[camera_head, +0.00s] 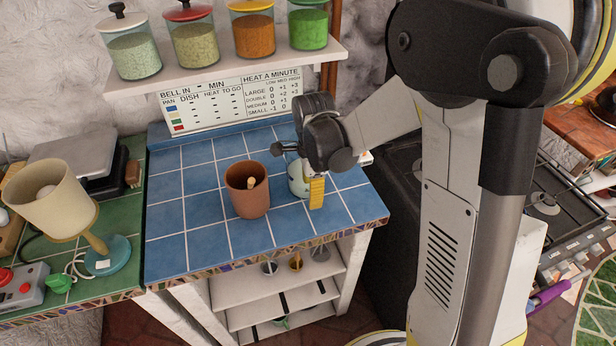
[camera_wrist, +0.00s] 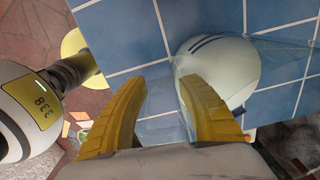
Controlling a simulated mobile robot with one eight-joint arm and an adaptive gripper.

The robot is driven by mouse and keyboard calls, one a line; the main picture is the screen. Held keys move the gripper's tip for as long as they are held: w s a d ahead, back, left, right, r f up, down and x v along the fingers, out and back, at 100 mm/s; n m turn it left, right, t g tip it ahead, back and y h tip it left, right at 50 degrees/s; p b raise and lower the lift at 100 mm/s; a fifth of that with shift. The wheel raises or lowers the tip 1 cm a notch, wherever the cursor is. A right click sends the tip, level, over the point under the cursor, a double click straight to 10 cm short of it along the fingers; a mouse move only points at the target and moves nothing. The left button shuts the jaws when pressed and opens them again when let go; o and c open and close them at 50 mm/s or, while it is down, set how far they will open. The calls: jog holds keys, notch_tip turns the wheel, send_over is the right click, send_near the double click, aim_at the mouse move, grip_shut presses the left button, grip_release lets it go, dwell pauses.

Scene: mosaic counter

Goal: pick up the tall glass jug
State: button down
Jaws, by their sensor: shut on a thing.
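The tall glass jug (camera_wrist: 162,108) is clear and hard to make out. In the wrist view its faint outline shows between my two yellow fingers, with the blue tiles visible through it. My gripper (camera_wrist: 163,88) is shut on the jug, one finger on each side. In the head view my gripper (camera_head: 316,192) is low over the right part of the blue tiled counter, and the jug's outline is too faint to trace there. I cannot tell whether the jug touches the counter.
A pale rounded vessel with a dark blue stripe (camera_wrist: 222,68) is close beside the right finger. A terracotta pot (camera_head: 247,196) with a wooden piece inside stands to the left on the blue tiled counter (camera_head: 180,245). A shelf (camera_head: 215,70) with several lidded jars hangs behind.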

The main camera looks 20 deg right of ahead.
jog(key=shift+r, duration=0.15)
jog(key=shift+r+p, duration=0.4)
jog(key=shift+r, duration=0.25)
jog(key=r, duration=0.1)
jog(key=d+r+p, duration=0.1)
jog(key=r, duration=0.1)
jog(key=shift+r, duration=0.1)
jog(key=s+d+r+p, duration=0.2)
jog(key=d+r, duration=0.4)
jog(key=d, duration=0.4)
jog(key=shift+d+p, duration=0.3)
jog(key=shift+p, duration=0.3)
jog(key=shift+r, duration=0.1)
jog(key=c, duration=1.7)
grip_release()
grip_shut()
